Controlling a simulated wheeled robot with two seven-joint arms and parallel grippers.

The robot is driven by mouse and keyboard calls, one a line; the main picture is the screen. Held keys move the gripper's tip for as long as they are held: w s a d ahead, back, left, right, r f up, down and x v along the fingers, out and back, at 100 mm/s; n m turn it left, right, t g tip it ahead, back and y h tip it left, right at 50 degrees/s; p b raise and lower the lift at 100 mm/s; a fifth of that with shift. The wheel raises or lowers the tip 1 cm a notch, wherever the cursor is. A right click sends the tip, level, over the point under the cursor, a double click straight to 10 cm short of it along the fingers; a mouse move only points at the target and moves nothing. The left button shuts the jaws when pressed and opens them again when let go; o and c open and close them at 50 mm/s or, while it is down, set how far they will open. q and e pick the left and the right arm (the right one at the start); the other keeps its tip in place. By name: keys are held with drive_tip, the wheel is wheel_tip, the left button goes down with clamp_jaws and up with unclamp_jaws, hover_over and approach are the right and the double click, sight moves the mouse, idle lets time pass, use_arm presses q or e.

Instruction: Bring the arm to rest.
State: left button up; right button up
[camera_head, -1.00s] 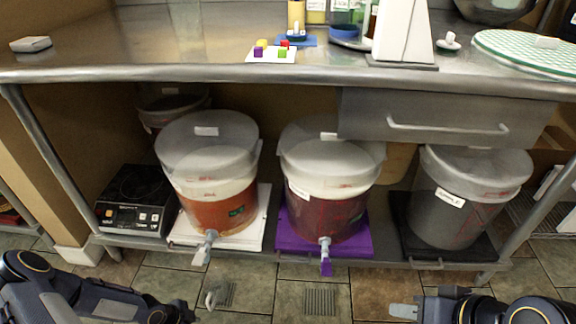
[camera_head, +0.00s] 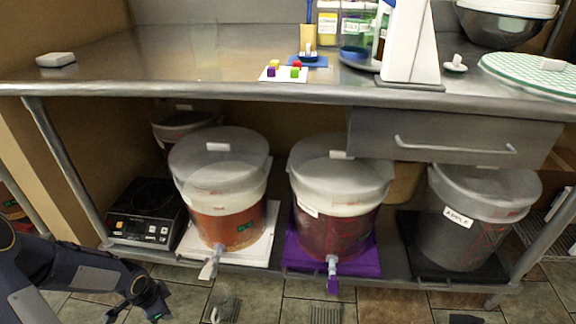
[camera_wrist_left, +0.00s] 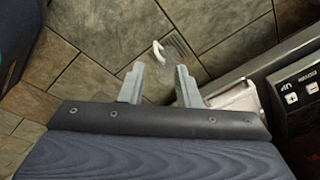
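My left arm comes in at the lower left of the head view, bent, with the left gripper (camera_head: 138,314) low in front of the shelf, over the tiled floor. In the left wrist view the two grey fingers of the left gripper (camera_wrist_left: 159,72) stand apart with nothing held between them. Only a small dark shape shows at the bottom right edge of the head view; my right gripper is not visible.
A black scale (camera_head: 146,215) is nearest my left arm. A white hooked thing (camera_head: 214,315) is low over the floor. The table's front edge (camera_head: 250,95) runs above.

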use_arm(q)
wheel_tip(320, 180, up, 10)
drive_tip(key=s+n, duration=0.2)
drive_tip(key=n, duration=0.1)
drive_tip(key=s+d+r+n+t+h, duration=0.3)
drive_tip(key=s+d+r+n, duration=0.5)
drive_tip(key=s+d+r, duration=0.7)
wheel_tip(320, 180, up, 39)
drive_tip(key=p, duration=3.7)
drive_tip(key=shift+w+a+p, duration=0.25)
drive_tip(key=shift+p, duration=0.05)
